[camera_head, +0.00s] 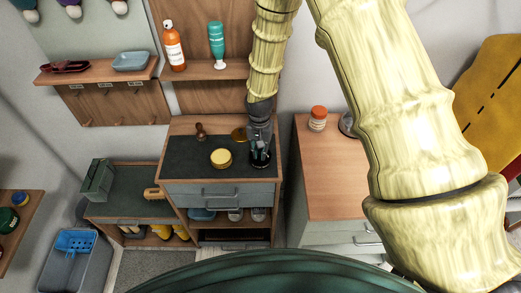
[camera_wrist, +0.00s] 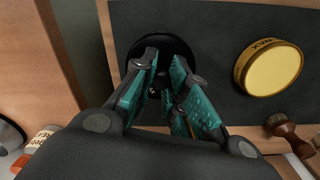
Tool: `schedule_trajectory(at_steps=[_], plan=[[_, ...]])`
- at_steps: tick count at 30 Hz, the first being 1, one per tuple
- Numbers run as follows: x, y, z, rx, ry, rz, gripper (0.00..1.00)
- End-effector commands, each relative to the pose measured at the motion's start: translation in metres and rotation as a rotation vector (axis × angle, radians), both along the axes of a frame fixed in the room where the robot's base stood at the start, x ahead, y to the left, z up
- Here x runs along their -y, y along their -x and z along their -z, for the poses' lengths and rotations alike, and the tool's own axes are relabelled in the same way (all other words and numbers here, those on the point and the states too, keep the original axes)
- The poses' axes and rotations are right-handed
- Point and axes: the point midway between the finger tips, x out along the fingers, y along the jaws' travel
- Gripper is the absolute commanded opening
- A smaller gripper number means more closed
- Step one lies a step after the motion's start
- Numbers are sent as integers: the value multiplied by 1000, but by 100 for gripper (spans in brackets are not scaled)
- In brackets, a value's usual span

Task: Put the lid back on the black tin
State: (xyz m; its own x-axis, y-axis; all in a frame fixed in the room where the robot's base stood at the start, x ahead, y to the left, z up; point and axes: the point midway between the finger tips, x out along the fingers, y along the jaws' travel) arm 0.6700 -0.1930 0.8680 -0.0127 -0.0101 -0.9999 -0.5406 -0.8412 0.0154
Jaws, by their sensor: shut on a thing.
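My gripper (camera_wrist: 168,88) points down over the right part of the dark worktop, its teal finger pads drawn together at a dark round lid (camera_wrist: 148,48). The grip point is partly hidden by the fingers. In the head view the gripper (camera_head: 260,150) and the dark lid (camera_head: 258,163) are near the worktop's right edge; I cannot tell whether the lid touches the top. A yellow-topped tin (camera_head: 221,157) stands left of the gripper, also in the wrist view (camera_wrist: 270,66).
A brown brush (camera_head: 200,131) stands at the worktop's back left. A shelf above holds an orange bottle (camera_head: 173,46) and a teal bottle (camera_head: 217,44). A wooden-topped cabinet (camera_head: 325,180) with a jar (camera_head: 318,119) is to the right, across a gap. The worktop's front left is clear.

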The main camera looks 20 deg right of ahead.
Motion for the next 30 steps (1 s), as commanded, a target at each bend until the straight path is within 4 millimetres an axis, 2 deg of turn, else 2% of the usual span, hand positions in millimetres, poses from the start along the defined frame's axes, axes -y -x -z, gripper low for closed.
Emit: schedule_trajectory(at_steps=[10,11,14,15,21,25,30], plan=[[0,0,0,0,0,1,0],[0,0,0,0,0,1,19],[0,0,0,0,0,1,37],[0,0,0,0,0,0,40],[0,0,0,0,0,1,40],[0,0,0,0,0,1,61],[0,0,0,0,0,1,62]])
